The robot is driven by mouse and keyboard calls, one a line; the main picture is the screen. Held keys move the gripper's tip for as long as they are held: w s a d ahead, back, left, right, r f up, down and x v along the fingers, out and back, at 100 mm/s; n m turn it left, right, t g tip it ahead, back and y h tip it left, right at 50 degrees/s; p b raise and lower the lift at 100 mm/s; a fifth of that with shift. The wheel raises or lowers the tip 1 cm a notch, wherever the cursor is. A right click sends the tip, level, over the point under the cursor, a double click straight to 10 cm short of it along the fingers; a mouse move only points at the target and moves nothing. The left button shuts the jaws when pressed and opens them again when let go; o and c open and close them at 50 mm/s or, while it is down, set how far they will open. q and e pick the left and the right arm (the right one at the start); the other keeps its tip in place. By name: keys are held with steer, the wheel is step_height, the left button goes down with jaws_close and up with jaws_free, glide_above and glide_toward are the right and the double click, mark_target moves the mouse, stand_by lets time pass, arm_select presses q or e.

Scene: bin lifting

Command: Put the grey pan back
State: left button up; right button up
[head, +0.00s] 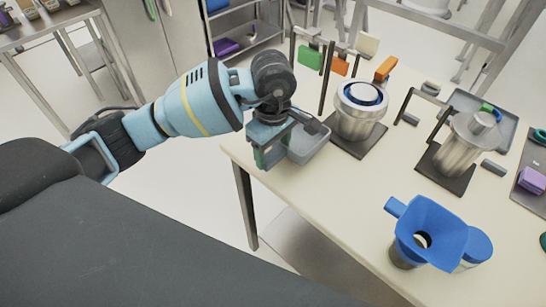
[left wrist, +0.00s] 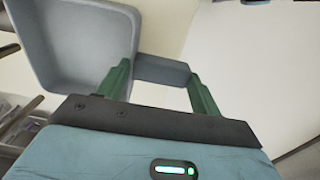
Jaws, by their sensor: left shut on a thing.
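The grey pan (head: 311,146) is a shallow open tray with rounded corners, at the table's left corner in the head view. My left gripper (head: 270,152) is shut on it from the left. In the left wrist view, the pan (left wrist: 72,78) fills the upper left, and its grey handle block (left wrist: 162,71) lies between the green fingers of my left gripper (left wrist: 160,80). The pan looks empty. I cannot tell whether it touches the table. My right gripper is not in view.
The cream table (head: 345,195) holds a metal canister on a dark stand (head: 357,112), a second metal vessel (head: 463,145), a blue funnel (head: 430,228) and a grey tray (head: 500,118). Coloured handles (head: 309,57) hang behind. The table's middle front is clear.

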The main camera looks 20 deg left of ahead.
mark_target(273, 154)
arm_select(q)
steer(key=shift+f, duration=1.6)
steer(key=shift+s, duration=0.1)
steer(key=shift+f, duration=0.2)
steer(key=o, duration=1)
steer(key=shift+r, duration=0.1)
step_height(273, 154, up, 12)
steer(key=shift+r, duration=0.1)
